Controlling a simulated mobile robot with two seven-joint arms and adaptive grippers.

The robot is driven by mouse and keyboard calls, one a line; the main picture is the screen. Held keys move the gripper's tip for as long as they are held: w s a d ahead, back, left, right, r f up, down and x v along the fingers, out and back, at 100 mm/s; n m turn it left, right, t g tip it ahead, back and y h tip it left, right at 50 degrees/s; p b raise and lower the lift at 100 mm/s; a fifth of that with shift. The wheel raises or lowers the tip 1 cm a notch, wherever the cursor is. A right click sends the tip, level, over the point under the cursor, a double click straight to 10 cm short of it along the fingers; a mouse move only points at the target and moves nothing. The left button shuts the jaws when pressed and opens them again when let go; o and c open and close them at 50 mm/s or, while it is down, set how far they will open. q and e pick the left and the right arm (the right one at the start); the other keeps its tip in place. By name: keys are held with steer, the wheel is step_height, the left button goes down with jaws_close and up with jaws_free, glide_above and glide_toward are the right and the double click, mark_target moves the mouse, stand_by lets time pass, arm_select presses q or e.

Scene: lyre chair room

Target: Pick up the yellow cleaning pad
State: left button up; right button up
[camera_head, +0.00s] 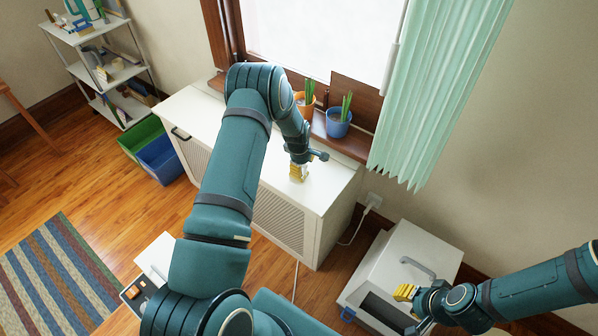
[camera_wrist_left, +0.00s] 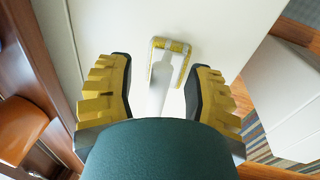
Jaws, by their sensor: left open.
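The yellow cleaning pad (camera_wrist_left: 184,50) lies on a white surface in the left wrist view, with a yellow rim and a paler middle. A pale strip runs from it towards my gripper. My left gripper (camera_wrist_left: 159,68) is open, its two yellow ridged fingers to either side of the pad in the picture. I cannot tell if they touch it. In the head view my left gripper (camera_head: 299,173) points down over the white cabinet (camera_head: 325,187), and the pad cannot be made out there. My right gripper (camera_head: 405,292) is by the white appliance at the lower right; its opening is unclear.
Two potted plants, one in an orange pot (camera_head: 304,101) and one in a blue pot (camera_head: 338,123), stand on the windowsill behind the cabinet. A green curtain (camera_head: 435,90) hangs to the right. The white appliance (camera_head: 428,240) stands on the floor at the lower right.

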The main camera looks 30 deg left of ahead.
arm_select(q)
jaws_close()
step_height(320, 180, up, 9)
steer(key=shift+f+p, duration=0.1)
steer(key=shift+p, duration=0.85)
steer(key=shift+r, duration=0.65)
